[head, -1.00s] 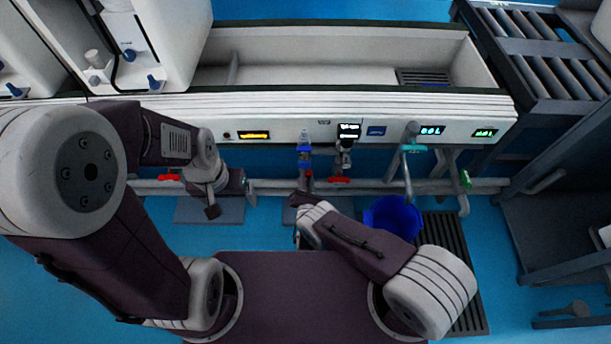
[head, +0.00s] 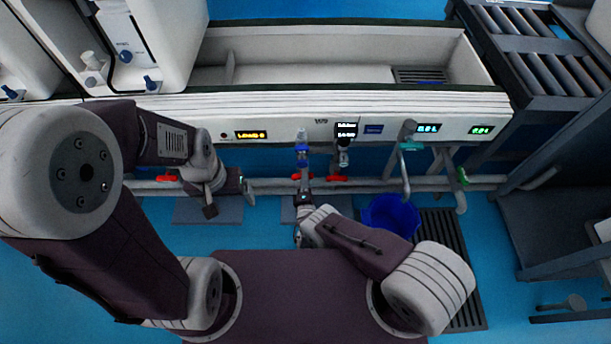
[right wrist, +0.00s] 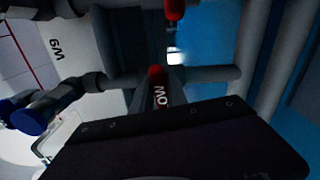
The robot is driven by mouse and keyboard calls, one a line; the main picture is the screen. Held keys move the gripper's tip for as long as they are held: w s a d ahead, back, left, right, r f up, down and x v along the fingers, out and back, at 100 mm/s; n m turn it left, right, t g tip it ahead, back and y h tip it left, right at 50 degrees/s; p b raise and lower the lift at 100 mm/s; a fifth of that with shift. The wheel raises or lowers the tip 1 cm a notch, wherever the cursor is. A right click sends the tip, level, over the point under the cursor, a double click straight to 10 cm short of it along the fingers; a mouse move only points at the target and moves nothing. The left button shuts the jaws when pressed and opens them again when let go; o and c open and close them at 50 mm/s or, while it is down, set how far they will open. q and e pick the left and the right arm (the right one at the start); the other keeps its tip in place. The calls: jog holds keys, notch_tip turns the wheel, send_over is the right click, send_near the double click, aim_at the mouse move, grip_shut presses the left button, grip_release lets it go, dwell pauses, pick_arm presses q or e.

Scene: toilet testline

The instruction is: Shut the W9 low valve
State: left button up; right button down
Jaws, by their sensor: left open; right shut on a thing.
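The red low valve handle (head: 297,177) shows on the pipe below the trough's front panel, left of centre in the head view. In the right wrist view its red lever (right wrist: 157,76) bears partly visible white lettering that reads like "LOW". A "W9" label (right wrist: 57,48) is on the white surface at the upper left there. My right gripper (head: 304,197) is at this handle and shut on it; the fingertips are mostly hidden. My left gripper (head: 211,210) is open and empty, left of it, pointing down near the pipe.
A blue valve (head: 302,150) sits above the red handle. Other red handles show at right (head: 337,178) and left (head: 167,178). A blue bucket (head: 391,214) stands on the floor to the right, beside a dark grate (head: 455,250). The white trough (head: 300,104) spans the back.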

jog(key=shift+f+m, duration=0.15)
jog(key=shift+m, duration=0.65)
jog(key=c, duration=1.3)
grip_release()
